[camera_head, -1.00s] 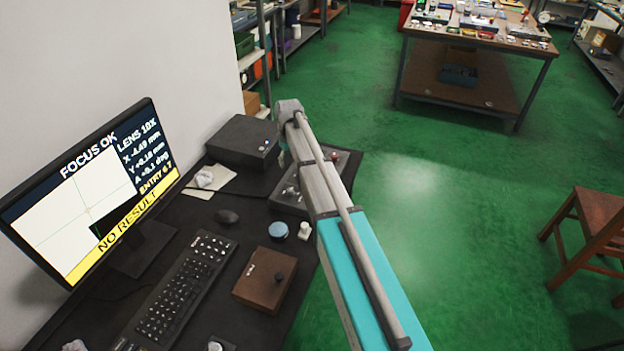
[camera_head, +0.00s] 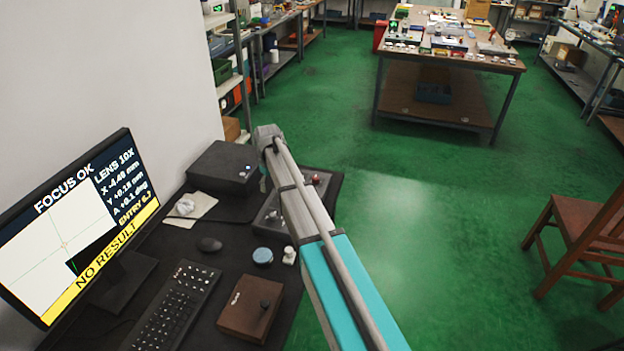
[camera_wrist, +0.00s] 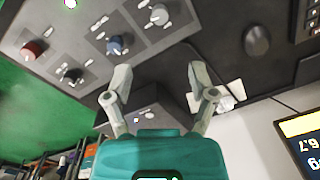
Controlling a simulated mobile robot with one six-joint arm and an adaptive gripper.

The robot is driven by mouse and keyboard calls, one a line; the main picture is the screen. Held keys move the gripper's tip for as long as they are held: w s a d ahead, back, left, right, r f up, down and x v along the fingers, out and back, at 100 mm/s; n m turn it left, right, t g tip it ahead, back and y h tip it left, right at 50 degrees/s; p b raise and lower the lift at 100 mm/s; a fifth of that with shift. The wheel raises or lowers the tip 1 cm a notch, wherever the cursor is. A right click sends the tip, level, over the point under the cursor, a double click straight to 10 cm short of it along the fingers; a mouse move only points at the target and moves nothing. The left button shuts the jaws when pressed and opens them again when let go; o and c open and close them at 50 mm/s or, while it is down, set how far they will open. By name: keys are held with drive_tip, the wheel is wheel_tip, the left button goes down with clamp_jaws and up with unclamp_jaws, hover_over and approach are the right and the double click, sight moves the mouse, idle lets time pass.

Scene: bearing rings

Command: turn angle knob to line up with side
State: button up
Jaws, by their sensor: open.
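In the wrist view my gripper (camera_wrist: 158,74) is open and empty, its fingers apart over the edge of a grey control panel (camera_wrist: 75,52). The panel carries a red knob (camera_wrist: 34,49), a blue knob (camera_wrist: 118,45) and a pale knob (camera_wrist: 159,14). Their labels are too small to read, so I cannot tell which is the angle knob. No finger touches a knob. In the head view my arm hides the gripper and part of the panel (camera_head: 268,222). The monitor (camera_head: 75,215) shows a dark corner shape beside crosshair lines, "A +0.1 deg" and "NO RESULT".
A wooden chair (camera_head: 575,235) stands right. Green floor between is clear.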

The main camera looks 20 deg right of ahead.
drive_tip(key=s+d+m, duration=0.1)
drive_tip(key=s+m, duration=0.4)
drive_tip(key=s, duration=2.4)
drive_tip(key=shift+s, duration=0.25)
drive_tip(key=shift+c, duration=1.1)
drive_tip(key=shift+s, duration=0.1)
